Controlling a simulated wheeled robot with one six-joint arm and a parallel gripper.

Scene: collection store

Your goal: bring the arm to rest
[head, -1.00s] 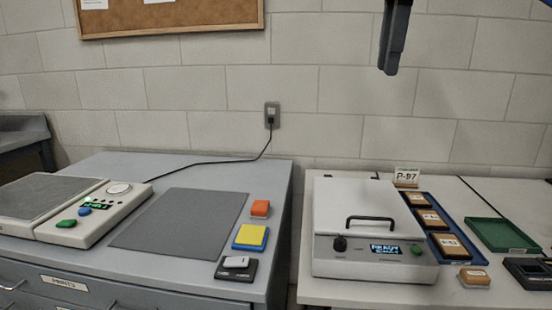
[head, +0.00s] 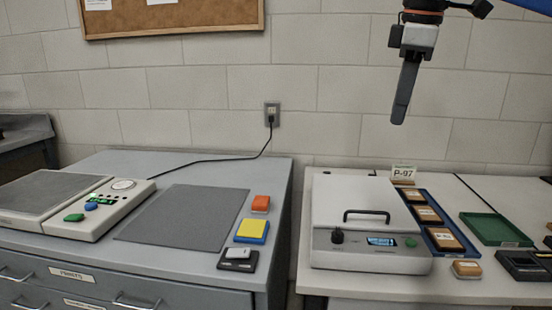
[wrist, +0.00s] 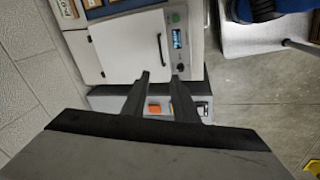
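My gripper (head: 400,118) hangs from the arm at the upper right of the head view, fingers pointing down. It is in the air in front of the block wall, above the level of the lidded machine. In the wrist view its two dark fingers (wrist: 161,78) stand apart with a clear gap and nothing between them. From the head camera the fingers overlap, so the gap does not show there. Most of the arm is outside the head view.
A white lidded machine (head: 359,201) stands on the right bench, with a blue tray (head: 451,250) and green tray (head: 497,229) beside it. The left cabinet holds a grey mat (head: 185,218), a control unit (head: 105,213) and small blocks. The air around my gripper looks clear.

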